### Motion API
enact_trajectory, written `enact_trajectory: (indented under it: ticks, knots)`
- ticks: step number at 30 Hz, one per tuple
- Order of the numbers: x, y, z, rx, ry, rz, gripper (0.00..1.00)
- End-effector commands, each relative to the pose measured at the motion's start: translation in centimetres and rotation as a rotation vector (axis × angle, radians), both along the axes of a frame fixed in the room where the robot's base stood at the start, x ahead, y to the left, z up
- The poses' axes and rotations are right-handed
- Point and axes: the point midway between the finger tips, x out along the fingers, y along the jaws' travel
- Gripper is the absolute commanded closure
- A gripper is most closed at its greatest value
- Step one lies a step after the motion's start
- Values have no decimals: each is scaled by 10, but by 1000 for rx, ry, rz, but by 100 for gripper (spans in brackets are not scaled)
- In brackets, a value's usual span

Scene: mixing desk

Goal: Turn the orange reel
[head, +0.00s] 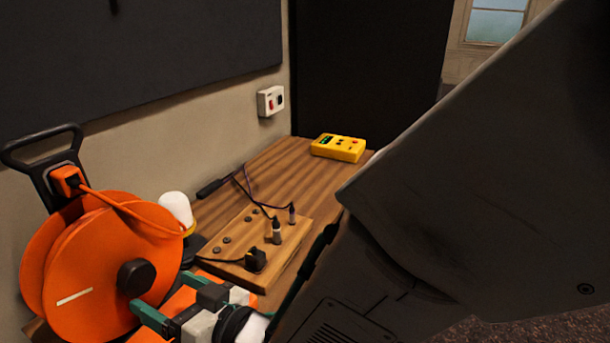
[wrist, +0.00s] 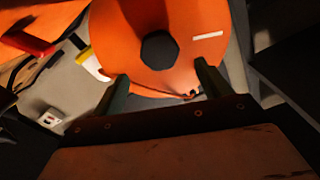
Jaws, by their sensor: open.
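The orange reel (head: 95,265) stands upright at the lower left of the head view, with two round flanges, a dark hub knob (head: 137,279) and a short white stripe on its near face. In the wrist view the reel (wrist: 130,72) fills the top middle, with the dark knob (wrist: 159,50) near its centre. My gripper (head: 160,292) has green fingers, which point at the reel's face. In the wrist view its open fingers (wrist: 161,78) are spread to either side below the knob, with nothing between them. I cannot tell whether the fingertips touch the reel.
A black handle (head: 40,150) with an orange plug and cable rises behind the reel. A wooden socket board (head: 225,245) with plugs, a white-topped object (head: 176,208) and a yellow box (head: 339,148) are on the desk. A wall switch (head: 271,101) is above. My arm covers the right side.

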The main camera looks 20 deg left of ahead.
Motion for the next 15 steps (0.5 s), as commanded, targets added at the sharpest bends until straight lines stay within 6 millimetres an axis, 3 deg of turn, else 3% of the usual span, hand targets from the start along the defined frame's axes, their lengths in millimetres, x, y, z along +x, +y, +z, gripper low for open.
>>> enact_trajectory:
  ticks: [15]
  knots:
    - [8,69,-1,0,-5,1,23]
